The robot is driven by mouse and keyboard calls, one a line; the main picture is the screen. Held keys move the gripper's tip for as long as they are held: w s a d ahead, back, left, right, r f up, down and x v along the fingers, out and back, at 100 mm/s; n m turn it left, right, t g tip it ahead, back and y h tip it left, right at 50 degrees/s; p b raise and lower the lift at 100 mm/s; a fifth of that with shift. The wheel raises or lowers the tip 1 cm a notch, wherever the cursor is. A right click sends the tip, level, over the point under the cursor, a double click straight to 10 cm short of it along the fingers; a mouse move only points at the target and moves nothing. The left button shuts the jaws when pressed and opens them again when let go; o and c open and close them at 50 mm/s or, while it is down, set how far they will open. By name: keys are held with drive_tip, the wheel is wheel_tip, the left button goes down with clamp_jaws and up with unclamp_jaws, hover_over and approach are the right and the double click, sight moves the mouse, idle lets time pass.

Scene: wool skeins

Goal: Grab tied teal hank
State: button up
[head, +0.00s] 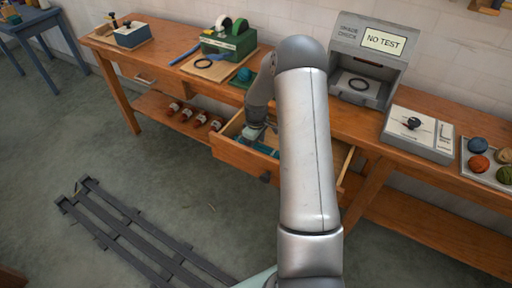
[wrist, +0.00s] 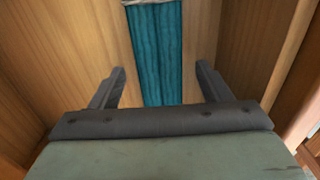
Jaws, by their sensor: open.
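The teal hank (wrist: 157,60) lies on the wooden floor of the open drawer (head: 222,150). In the wrist view it runs lengthwise between my two fingers, with a pale band across its far end at the top edge. My gripper (wrist: 160,85) is open, one finger on each side of the hank, with gaps to both sides. The hank's near end is hidden behind my gripper's body. In the head view my gripper (head: 254,132) reaches down into the drawer, and part of the teal hank (head: 262,148) shows beside it.
Drawer walls (wrist: 232,40) stand close on both sides. On the bench above are a green tape dispenser (head: 228,42), a grey booth marked "NO TEST" (head: 345,35), a scale-like box (head: 400,142) and a tray of yarn balls (head: 466,172). Red-brown bottles (head: 186,114) lie on the lower shelf.

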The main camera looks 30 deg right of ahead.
drive_tip(key=shift+f, duration=0.4)
drive_tip(key=c, duration=1.1)
drive_tip(key=shift+r, duration=0.15)
